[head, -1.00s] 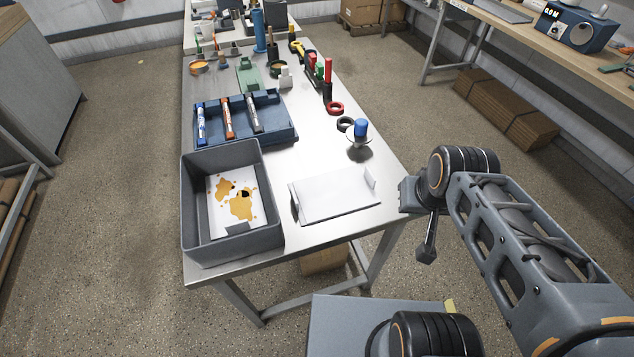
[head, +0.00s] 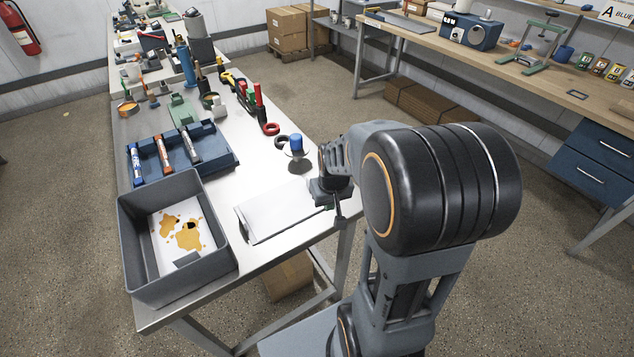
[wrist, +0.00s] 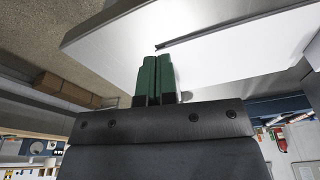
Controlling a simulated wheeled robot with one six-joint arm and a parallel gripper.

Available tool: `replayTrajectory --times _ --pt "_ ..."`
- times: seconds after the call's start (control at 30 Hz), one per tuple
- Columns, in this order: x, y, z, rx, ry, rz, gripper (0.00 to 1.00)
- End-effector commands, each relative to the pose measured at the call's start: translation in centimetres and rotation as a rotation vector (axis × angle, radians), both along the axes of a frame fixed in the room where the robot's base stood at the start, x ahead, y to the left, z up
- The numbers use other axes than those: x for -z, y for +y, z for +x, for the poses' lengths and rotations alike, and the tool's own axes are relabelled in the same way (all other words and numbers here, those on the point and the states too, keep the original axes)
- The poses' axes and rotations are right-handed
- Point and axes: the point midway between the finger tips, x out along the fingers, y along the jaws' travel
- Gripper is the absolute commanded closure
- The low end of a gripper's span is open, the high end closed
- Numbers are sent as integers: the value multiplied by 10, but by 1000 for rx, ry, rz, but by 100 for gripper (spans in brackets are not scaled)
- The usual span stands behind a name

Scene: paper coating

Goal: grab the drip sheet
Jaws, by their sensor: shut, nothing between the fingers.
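A white sheet with orange-brown stains (head: 158,242) lies inside a grey open-topped bin (head: 128,238) at the near left of the steel table; it looks like the drip sheet. A grey tab (head: 187,259) sits at its near edge. My gripper (head: 340,221) is at the table's right edge, beside a blank white pad (head: 275,215) and well to the right of the bin. In the wrist view its green fingers (wrist: 156,60) are together and empty, with a pale flat surface (wrist: 215,50) behind them. I cannot tell whether they touch it.
A blue tray (head: 222,170) with several markers lies behind the bin. A blue-capped item (head: 296,145), a red ring (head: 271,129) and a dark ring stand past the pad. A wooden bench (head: 530,85) runs along the right. Open floor lies between.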

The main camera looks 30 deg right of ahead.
Motion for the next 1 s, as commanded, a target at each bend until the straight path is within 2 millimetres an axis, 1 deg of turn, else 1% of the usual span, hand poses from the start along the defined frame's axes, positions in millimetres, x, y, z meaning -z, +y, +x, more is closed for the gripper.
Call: replayTrajectory --times 0.03,0.1,0.3,0.5,0.53,0.7,1.0 --pt "-1 -1 10 -1 2 0 100" --pt "-1 -2 24 -1 2 0 100" --pt "-2 -6 60 -1 1 0 100" --pt "-1 -9 86 -1 -1 0 100" --pt "-1 -10 89 -1 0 0 100" --pt "14 -10 87 0 -1 0 100" --pt "17 -9 85 0 3 0 100"
